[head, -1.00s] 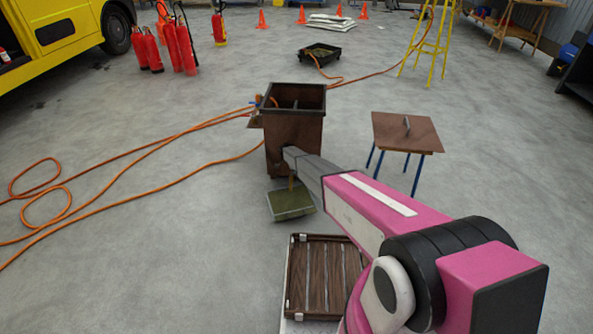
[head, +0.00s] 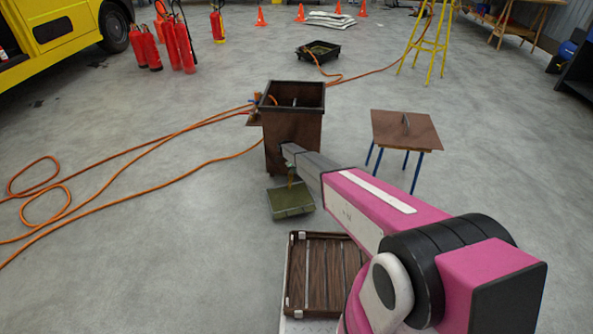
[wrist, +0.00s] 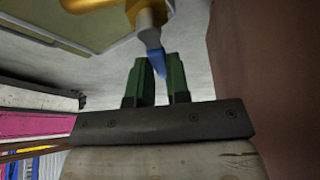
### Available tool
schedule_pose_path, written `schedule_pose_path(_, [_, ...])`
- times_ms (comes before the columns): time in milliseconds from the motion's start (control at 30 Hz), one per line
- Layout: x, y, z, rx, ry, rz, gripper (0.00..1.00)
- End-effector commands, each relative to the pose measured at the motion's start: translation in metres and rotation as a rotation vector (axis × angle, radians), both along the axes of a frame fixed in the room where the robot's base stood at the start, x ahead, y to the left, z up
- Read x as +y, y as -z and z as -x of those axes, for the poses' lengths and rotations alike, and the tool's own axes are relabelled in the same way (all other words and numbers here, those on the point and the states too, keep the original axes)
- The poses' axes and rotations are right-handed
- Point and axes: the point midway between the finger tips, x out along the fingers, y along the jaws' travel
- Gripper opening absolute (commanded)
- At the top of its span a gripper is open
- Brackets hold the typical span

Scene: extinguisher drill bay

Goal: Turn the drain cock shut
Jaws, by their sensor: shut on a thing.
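The rust-brown tank (head: 292,135) stands open-topped in the middle of the head view. My gripper (head: 287,152) is low at its near face. In the wrist view, the brass drain cock (wrist: 100,3) shows at the top, with a blue-tipped lever (wrist: 154,60) pointing down. My gripper's green fingers (wrist: 160,66) are on both sides of the blue tip and shut on it. An olive drain pan (head: 291,201) lies on the floor below. A small yellowish streak shows between gripper and pan; I cannot tell whether it is liquid. My gripper hides the cock's connection in the head view.
A slatted brown crate (head: 322,275) lies close in front, under my arm. A small table (head: 406,131) with blue legs stands to the right. Orange hoses (head: 160,143) run across the floor at left. Red extinguishers (head: 183,46) and a yellow ladder (head: 430,45) stand farther back.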

Motion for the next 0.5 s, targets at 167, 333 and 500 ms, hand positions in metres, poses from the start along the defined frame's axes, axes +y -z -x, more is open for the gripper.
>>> schedule_pose_path(167, [0.0005,-0.0008,0.0002,-0.002,0.004,-0.002,0.19])
schedule_pose_path(333, [0.0004,-0.0005,0.0002,-0.001,0.003,-0.001,0.43])
schedule_pose_path(500, [0.0003,-0.0004,0.0001,-0.001,0.002,-0.001,0.43])
